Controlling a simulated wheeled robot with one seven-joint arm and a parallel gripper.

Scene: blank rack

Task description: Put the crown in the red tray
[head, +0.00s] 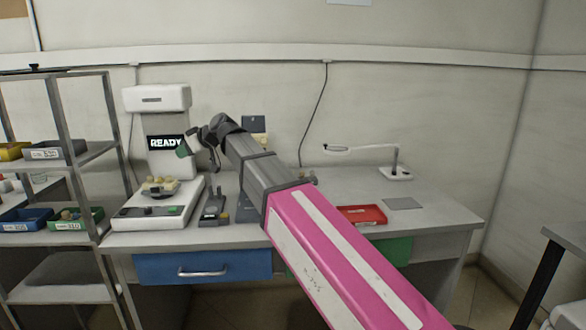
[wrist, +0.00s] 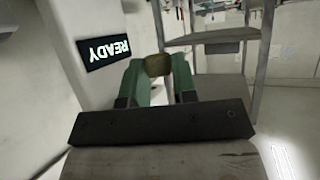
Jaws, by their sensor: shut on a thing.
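My gripper (head: 184,151) is in front of the white machine with the READY display, above its base, at the left of the bench in the head view. In the wrist view its green fingers (wrist: 158,80) are shut on a small tan-brown piece (wrist: 157,65), which I take to be the crown. The piece sits between the fingertips, clear of any surface. It cannot be made out in the head view. The red tray (head: 362,215) lies on the bench right of my arm, well away from the gripper; part of its left side may be hidden by the arm.
The white machine (head: 168,145) has a holder with several cream pieces (head: 160,186) on its base. A small dark device (head: 213,208) stands beside it. A shelf rack (head: 70,158) with bins is at the left. A lamp (head: 397,172) and grey plate (head: 403,203) are at the right.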

